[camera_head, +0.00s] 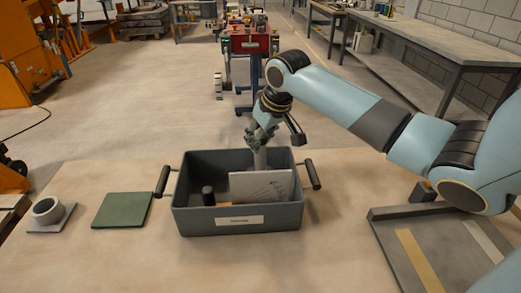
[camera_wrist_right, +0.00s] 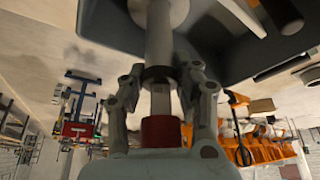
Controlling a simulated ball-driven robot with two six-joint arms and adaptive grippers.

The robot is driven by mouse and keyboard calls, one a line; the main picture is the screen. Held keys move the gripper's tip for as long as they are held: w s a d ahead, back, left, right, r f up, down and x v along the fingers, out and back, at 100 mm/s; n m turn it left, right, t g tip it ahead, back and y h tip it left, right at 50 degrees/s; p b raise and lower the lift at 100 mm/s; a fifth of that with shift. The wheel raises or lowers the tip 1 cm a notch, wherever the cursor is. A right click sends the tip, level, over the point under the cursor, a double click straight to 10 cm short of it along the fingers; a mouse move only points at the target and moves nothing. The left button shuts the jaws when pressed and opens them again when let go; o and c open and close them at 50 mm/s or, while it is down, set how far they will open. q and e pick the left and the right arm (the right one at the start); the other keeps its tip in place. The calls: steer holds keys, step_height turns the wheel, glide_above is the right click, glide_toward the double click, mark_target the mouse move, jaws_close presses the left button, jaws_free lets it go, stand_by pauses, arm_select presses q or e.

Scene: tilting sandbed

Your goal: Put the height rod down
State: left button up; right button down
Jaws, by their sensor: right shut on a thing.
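My right gripper (camera_head: 261,140) is over the back right part of a dark grey bin (camera_head: 240,222). It is shut on the height rod (camera_head: 260,159), a pale grey upright cylinder that reaches down into the bin behind a white card. In the right wrist view, the gripper (camera_wrist_right: 162,95) has a finger on each side of the rod (camera_wrist_right: 160,45), which has a dark collar and a red band near the palm. The rod's far end is inside or against the bin; I cannot tell whether it touches the floor. My left gripper is not in view.
The bin has a handle at each side and holds a white card (camera_head: 262,187) and a dark cylinder (camera_head: 208,195). Left of it are a green square mat (camera_head: 122,210) and a grey ring on a plate (camera_head: 48,212). A grey tray (camera_head: 420,250) stands at the right.

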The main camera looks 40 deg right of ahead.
mark_target(262, 149)
steer(key=shift+f, duration=1.85)
steer(key=c, duration=1)
jaws_free()
steer(key=v, duration=1.2)
steer(key=shift+p, duration=0.35)
